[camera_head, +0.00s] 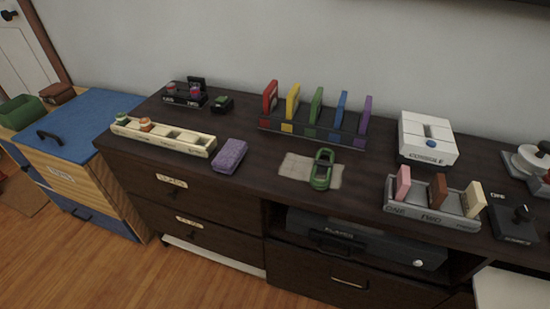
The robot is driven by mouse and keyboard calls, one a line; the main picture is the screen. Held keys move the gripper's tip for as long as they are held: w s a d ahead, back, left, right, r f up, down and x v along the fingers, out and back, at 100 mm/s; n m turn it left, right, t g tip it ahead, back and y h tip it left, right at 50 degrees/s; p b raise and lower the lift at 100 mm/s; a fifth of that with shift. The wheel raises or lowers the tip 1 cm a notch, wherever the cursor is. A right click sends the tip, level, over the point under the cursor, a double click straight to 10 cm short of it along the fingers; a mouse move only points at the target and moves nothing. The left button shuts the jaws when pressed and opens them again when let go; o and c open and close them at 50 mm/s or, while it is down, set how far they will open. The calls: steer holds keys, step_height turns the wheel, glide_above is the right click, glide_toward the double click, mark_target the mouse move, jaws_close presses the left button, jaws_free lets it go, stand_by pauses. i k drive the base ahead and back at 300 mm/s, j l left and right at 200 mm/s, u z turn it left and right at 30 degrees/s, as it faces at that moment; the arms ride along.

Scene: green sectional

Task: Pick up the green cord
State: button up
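A green looped item (321,177), which looks like the green cord, lies on a small beige mat (295,168) near the front edge of the dark dresser top. Its loop is long and narrow, with the near end close to the mat's front right side. Nothing covers it. My gripper is not in view.
A rack of several colored upright slabs (316,110) stands behind the mat. A purple block (229,155) lies to the left, beside a long cream tray (163,137). A grey slotted holder (432,207) and a white box (427,138) stand to the right.

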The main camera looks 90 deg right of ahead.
mark_target(319, 166)
steer(key=i+j+z, duration=0.15)
steer(key=i+z, duration=0.15)
steer(key=i+j+z, duration=0.25)
steer(key=i, duration=0.15)
steer(key=z, duration=5.15)
steer(key=u, duration=0.75)
steer(key=j+u, duration=0.35)
steer(key=u, duration=0.15)
steer(key=i+j+u, duration=0.1)
steer(key=j+u, duration=0.25)
steer(key=u, duration=0.15)
steer(key=i+j+u, duration=0.15)
steer(key=j+u, duration=0.3)
steer(key=l, duration=0.1)
